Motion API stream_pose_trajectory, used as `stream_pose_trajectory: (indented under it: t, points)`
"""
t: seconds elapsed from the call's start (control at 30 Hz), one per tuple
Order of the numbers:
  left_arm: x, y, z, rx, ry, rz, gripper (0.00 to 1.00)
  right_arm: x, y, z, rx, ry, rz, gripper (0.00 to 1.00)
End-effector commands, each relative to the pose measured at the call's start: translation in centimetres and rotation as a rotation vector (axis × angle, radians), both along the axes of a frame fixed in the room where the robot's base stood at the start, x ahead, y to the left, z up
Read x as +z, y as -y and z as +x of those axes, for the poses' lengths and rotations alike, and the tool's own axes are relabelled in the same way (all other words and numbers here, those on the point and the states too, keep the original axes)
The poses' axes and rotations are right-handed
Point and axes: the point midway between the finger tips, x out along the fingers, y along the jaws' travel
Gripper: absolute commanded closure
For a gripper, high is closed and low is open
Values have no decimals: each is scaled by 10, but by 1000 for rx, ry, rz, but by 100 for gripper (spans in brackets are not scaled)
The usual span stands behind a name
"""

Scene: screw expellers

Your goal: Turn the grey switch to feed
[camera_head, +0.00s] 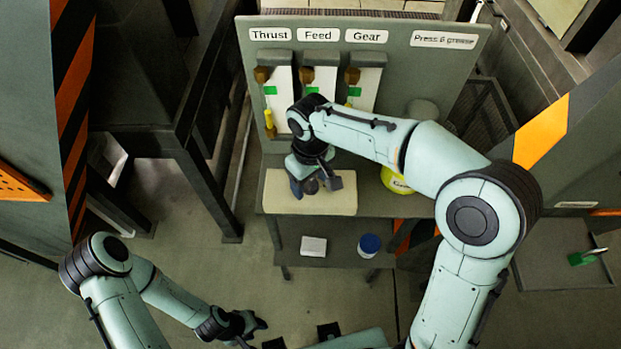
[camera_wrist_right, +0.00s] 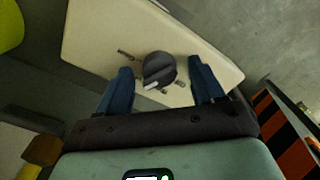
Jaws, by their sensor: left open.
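The grey switch (camera_wrist_right: 160,66) is a round dark knob with a white pointer mark, on a cream panel (camera_wrist_right: 90,42). In the right wrist view its white mark faces the lower left. Small dark labels lie around the knob, too small to read. My right gripper (camera_wrist_right: 160,72) is open, with one blue finger on each side of the knob; contact cannot be told. In the head view the right gripper (camera_head: 316,184) is over the panel (camera_head: 325,203) and largely covers the switch. My left gripper (camera_head: 258,326) is open and empty, low in the picture, away from the panel.
A grey board (camera_head: 440,62) behind carries Thrust, Feed and Gear labels above white plates with valves. A yellow container (camera_head: 394,181) stands right of the panel. A white box (camera_head: 313,246) and blue-lidded jar (camera_head: 369,243) sit below.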

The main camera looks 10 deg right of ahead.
Motion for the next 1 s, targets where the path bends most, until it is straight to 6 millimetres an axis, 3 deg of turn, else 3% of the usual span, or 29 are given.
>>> stream_pose_trajectory:
  t: [0.23, 0.37, 0.8, 1.0]
  points:
    - [0, 0, 0, 0, 0, 0, 57, 1, 0, 0, 0, 0, -1, 33]
    - [3, 0, 2, 0, 2, 0, 57, 12, 0, 1, 0, 3, 0, 33]
    - [23, 0, 19, 0, 21, 0, 57, 107, 0, 1, 1, 5, 1, 33]
    - [29, 0, 24, 0, 27, -1, 57, 130, 0, 1, 0, 3, 0, 33]
